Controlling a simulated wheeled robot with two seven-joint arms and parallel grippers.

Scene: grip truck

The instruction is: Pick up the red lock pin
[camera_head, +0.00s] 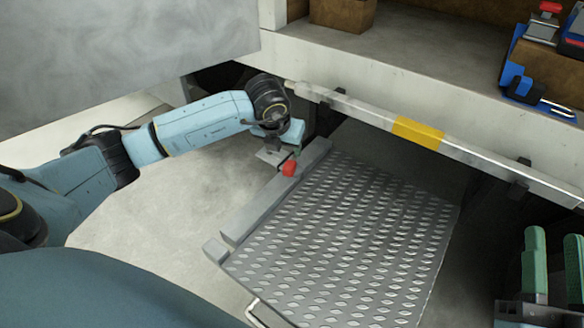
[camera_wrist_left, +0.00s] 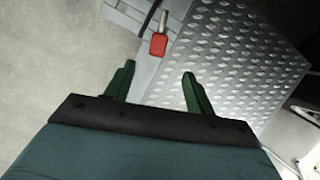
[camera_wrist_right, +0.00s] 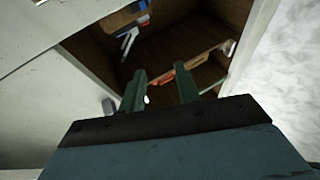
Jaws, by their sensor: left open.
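The red lock pin (camera_head: 289,168) sits at the upper left edge of the metal tread-plate ramp (camera_head: 340,240). In the left wrist view its red head (camera_wrist_left: 158,45) and a short metal shaft show beside the plate. My left gripper (camera_wrist_left: 158,69) is open, with the red head beyond its fingertips and roughly centred between them. Nothing is between the fingers. In the head view the left wrist is just above the pin and the fingers are hard to make out. My right gripper (camera_head: 553,234) is open and empty at the lower right, away from the pin.
A long rail with a yellow band (camera_head: 418,133) runs above the ramp along the truck bed edge. Blue and red tools (camera_head: 545,25) and a brown box (camera_head: 342,12) are on the bed. The right wrist view faces a compartment with tools (camera_wrist_right: 130,38). Bare floor (camera_head: 150,220) lies left.

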